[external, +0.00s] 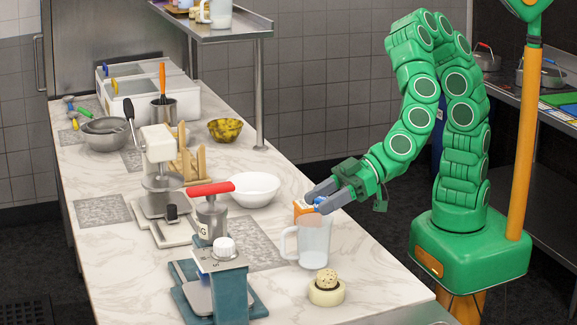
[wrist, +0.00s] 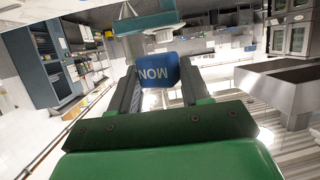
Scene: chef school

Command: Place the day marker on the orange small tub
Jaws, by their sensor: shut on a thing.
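In the external view only a small bit of blue shows between the fingers. An orange thing (external: 301,208), apparently the orange small tub, stands on the counter just behind the clear pitcher, partly hidden by it and by my fingers. My fingertips are above and right beside it in the picture. I cannot tell whether the marker touches it.
The clear pitcher (external: 314,242) stands right below my gripper, close in the picture. A round cream container with a speckled ball (external: 326,286) is in front. A white bowl (external: 254,189), a red-handled press (external: 211,210) and a teal scale (external: 220,285) stand left. The front-right counter is clear.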

